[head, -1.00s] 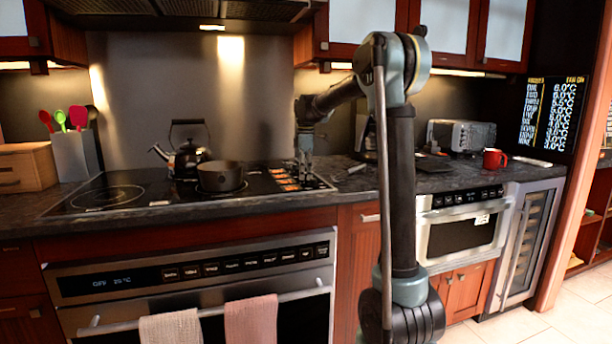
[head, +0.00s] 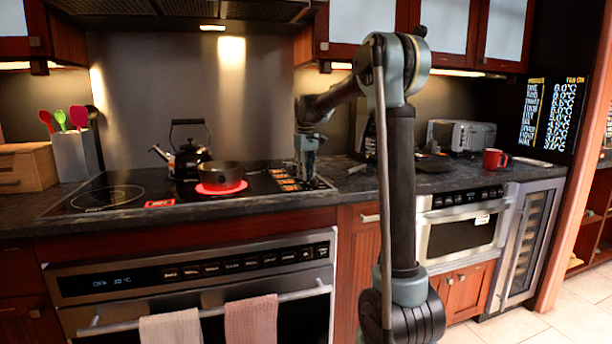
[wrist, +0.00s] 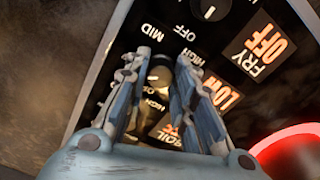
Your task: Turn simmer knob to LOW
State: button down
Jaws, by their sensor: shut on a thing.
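The cooktop's control panel (wrist: 250,62) fills much of the wrist view, with dark knobs and printed OFF, MID and HIGH marks. My gripper (wrist: 165,62) is shut on a dark knob (wrist: 158,76) with a pale pointer line. I take it as the simmer knob, but the fingers hide its name. A lit label reading LOW (wrist: 222,92) is right beside the right finger. In the head view my gripper (head: 306,173) points down at the cooktop's right end, and the knob is hidden there. The burner (head: 221,187) under the dark pot (head: 220,174) glows red.
Another knob (wrist: 209,8) sits at the top of the wrist view, near a lit FRY OFF label (wrist: 260,50). A kettle (head: 186,158) stands behind the pot. A red indicator (head: 159,203) glows on the cooktop's front. The counter right of the gripper has some free room.

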jog(key=shift+w+m, duration=0.15)
jog(key=shift+m, duration=1.15)
jog(key=c, duration=1.3)
grip_release()
jog(key=shift+c, duration=0.2)
jog(key=shift+r, duration=0.1)
notch_tip(320, 180, up, 12)
